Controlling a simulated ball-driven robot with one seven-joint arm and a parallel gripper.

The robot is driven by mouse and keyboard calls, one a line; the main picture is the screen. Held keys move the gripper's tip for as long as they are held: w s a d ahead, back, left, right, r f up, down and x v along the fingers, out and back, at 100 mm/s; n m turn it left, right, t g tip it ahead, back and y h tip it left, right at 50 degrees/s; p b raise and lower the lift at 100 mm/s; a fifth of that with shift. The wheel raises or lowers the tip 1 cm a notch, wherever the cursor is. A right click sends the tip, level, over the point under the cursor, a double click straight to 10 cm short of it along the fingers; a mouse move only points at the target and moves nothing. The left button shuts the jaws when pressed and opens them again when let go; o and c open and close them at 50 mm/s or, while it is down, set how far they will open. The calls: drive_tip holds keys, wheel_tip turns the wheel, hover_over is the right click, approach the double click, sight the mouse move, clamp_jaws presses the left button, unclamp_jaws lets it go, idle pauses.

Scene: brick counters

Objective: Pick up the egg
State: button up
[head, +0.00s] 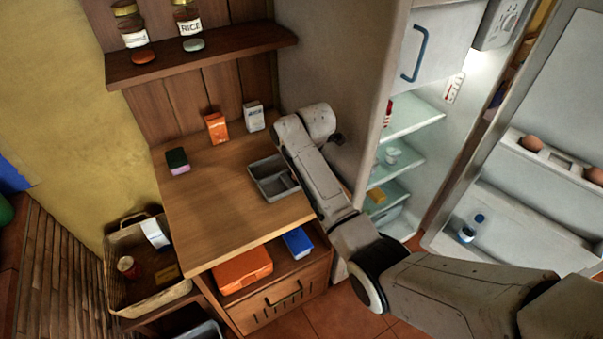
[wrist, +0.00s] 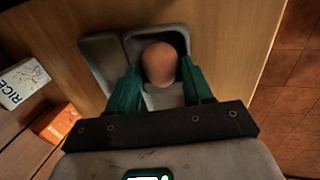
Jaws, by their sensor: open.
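A brown egg (wrist: 160,62) sits in one compartment of a grey tray (wrist: 98,45) in the wrist view. My gripper (wrist: 160,78) is open, with its green fingers on either side of the egg. I cannot tell whether the fingers touch it. The lower part of the egg is hidden by shadow and my gripper. In the head view the tray (head: 262,168) lies on the wooden counter, and my arm hides the egg and my gripper there. Other brown eggs (head: 531,143) sit in the fridge door.
The open fridge (head: 403,120) stands right of the counter. An orange box (head: 216,127) and a rice box (head: 254,117) stand at the counter's back; a sponge (head: 177,161) lies left. A shelf (head: 200,57) with jars hangs above. The counter's front left is clear.

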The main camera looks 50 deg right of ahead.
drive_tip(key=shift+f, duration=1.05)
drive_tip(key=shift+c, duration=0.4)
